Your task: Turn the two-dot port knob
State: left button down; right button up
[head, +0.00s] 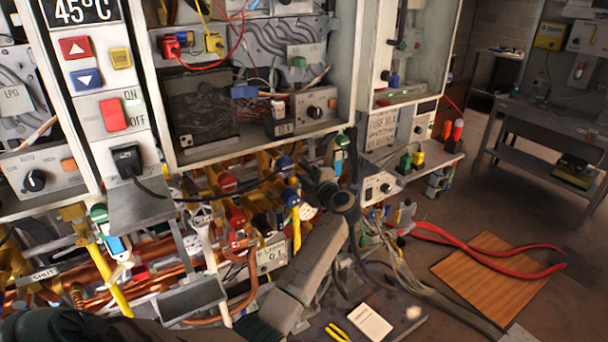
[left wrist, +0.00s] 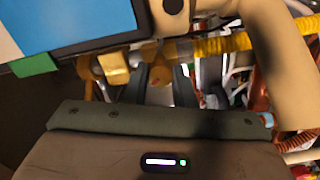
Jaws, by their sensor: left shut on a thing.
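My left gripper (head: 318,172) reaches in among the valves and pipes below the middle heater cabinet. In the left wrist view, the dark fingers of my left gripper (left wrist: 161,85) are closed around a small brass-coloured port knob (left wrist: 160,75) with a reddish spot. The fingers hide much of this knob, and I cannot make out its dots. A gold fitting (left wrist: 115,68) is just to the left of the fingers. My right gripper is not in view.
A yellow ribbed hose (left wrist: 222,45) and a thick tan pipe (left wrist: 277,65) crowd the fingers on the right. A blue-faced part (left wrist: 60,22) is close at upper left. A grey workbench (head: 555,125) stands far right.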

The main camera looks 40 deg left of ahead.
pick_arm(q)
jog(key=c, duration=1.2)
grip_release()
jog(key=b+v, duration=0.3)
jog(key=v, duration=0.7)
jog(key=shift+s+d, duration=0.15)
jog(key=shift+d, duration=0.25)
